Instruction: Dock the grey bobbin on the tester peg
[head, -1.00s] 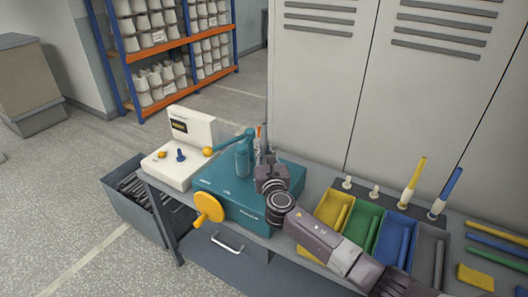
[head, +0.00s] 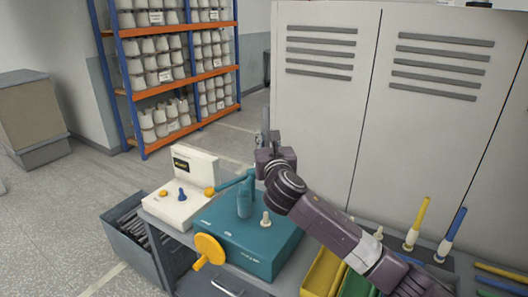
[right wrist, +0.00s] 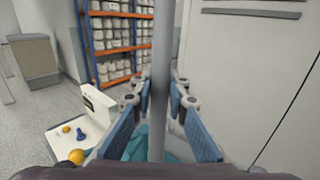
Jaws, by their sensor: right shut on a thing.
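My right gripper (head: 266,152) is above the teal machine (head: 255,245), near the lockers. It is shut on the grey bobbin (right wrist: 160,75), a long grey tube that stands upright between the blue finger pads in the right wrist view. In the head view only a small grey part of the bobbin (head: 264,122) shows above the gripper. The white tester (head: 184,203) stands left of the machine, with a small display and a blue peg (head: 181,193). The blue peg is bare and also shows in the right wrist view (right wrist: 80,134). My left gripper is out of view.
A cream post (head: 265,220) stands bare on the teal machine, beside a teal cylinder and lever with a yellow knob (head: 209,191). A yellow handwheel (head: 208,250) sticks out in front. Yellow and blue bobbins stand at the right. Lockers (head: 325,120) close off the back.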

